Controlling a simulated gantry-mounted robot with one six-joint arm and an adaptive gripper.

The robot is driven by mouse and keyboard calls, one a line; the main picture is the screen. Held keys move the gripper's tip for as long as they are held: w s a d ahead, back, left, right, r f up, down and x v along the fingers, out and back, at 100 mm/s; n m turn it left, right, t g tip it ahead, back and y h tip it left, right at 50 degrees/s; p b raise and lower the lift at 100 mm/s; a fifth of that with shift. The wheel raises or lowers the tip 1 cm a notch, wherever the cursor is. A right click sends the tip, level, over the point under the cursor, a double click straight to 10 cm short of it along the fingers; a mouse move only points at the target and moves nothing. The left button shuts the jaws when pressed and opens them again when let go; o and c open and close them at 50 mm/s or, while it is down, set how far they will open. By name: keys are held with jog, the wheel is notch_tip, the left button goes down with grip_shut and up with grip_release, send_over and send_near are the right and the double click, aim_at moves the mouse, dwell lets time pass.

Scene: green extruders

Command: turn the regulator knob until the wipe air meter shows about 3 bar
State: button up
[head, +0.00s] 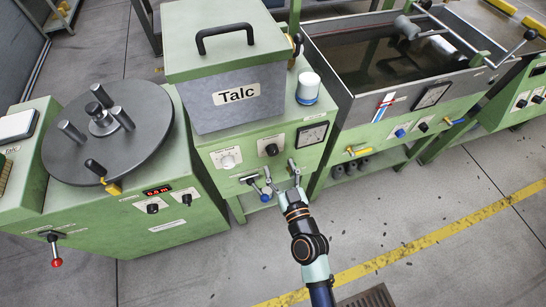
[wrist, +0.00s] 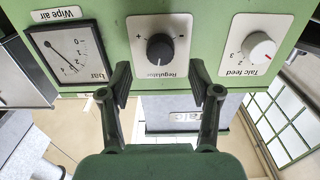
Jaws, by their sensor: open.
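The black regulator knob (wrist: 159,47) sits on a white plate on the green panel, upside down in the wrist view. In the head view the knob (head: 271,149) is just above my gripper (head: 283,178). In the wrist view my gripper (wrist: 160,82) is open and empty, its fingers to either side of the knob's line and short of the knob, not visibly touching it. The square wipe air meter (wrist: 66,53) shows upside down at the left; its needle is visible but its exact reading is too small to tell. The meter (head: 311,134) is right of the knob in the head view.
The white talc feed knob (head: 228,160) is left of the regulator. Below the panel are a small lever and a blue knob (head: 265,198), close to my gripper. The talc box (head: 238,98) stands above. A water trough (head: 380,55) is at right. The floor in front is open.

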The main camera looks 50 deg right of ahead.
aim_at(274, 154)
jog(key=x, duration=0.4)
jog(key=shift+w+d, duration=0.2)
jog(key=shift+w, duration=0.15)
jog(key=shift+c, duration=0.3)
